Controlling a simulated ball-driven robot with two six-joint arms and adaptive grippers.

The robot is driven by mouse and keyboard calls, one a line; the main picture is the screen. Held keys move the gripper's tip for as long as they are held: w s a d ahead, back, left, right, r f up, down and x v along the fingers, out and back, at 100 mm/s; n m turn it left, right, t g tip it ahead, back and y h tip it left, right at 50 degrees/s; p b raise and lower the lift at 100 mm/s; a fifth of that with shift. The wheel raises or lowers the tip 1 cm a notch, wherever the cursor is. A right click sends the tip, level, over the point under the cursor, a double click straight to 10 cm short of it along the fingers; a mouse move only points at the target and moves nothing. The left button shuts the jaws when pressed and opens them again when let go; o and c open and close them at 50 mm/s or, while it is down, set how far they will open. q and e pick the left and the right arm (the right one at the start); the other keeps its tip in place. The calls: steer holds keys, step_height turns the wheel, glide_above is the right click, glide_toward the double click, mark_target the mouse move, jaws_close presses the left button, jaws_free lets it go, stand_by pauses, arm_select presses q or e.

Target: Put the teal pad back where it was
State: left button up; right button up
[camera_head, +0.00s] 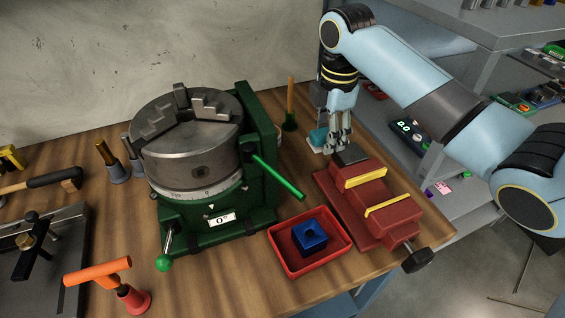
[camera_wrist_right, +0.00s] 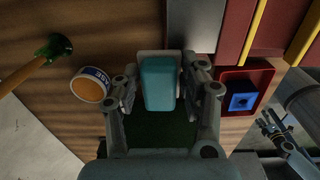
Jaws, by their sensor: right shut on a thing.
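The teal pad (camera_head: 318,137) is at the back of the wooden table, behind the red vise. It also shows in the right wrist view (camera_wrist_right: 158,85) as a rounded block between my fingers. My right gripper (camera_head: 334,146) reaches down from above and is shut on the pad, with a finger on each side of it (camera_wrist_right: 161,84). A pale flat piece (camera_wrist_right: 150,58) shows around the pad's far end. Whether the pad touches it I cannot tell. A grey jointed gripper shape, likely my left gripper (camera_wrist_right: 282,135), is at the right edge of the wrist view, its jaws unclear.
The red vise (camera_head: 372,200) stands close in front of my right gripper. A red tray (camera_head: 275,262) holds a blue block (camera_head: 310,236). A green-based chuck (camera_head: 190,150) fills the middle. A wooden-handled tool (camera_head: 290,105) and a labelled ring (camera_wrist_right: 90,86) stand near the pad.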

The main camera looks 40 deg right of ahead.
glide_above(285, 168)
step_height(285, 168, down, 5)
steer(key=shift+s+d, duration=0.1)
steer(key=shift+d, duration=0.05)
steer(key=shift+f, duration=0.25)
step_height(285, 168, down, 3)
steer(key=shift+f, duration=0.2)
arm_select(q)
steer(key=shift+w+a+r, duration=0.25)
steer(key=shift+w+a, duration=0.25)
steer(key=shift+w, duration=0.3)
arm_select(e)
steer(key=shift+f, duration=0.2)
steer(key=o, duration=1.1)
steer(key=shift+f, duration=0.1)
arm_select(q)
steer(key=shift+w, duration=0.1)
arm_select(e)
steer(key=shift+o, duration=0.2)
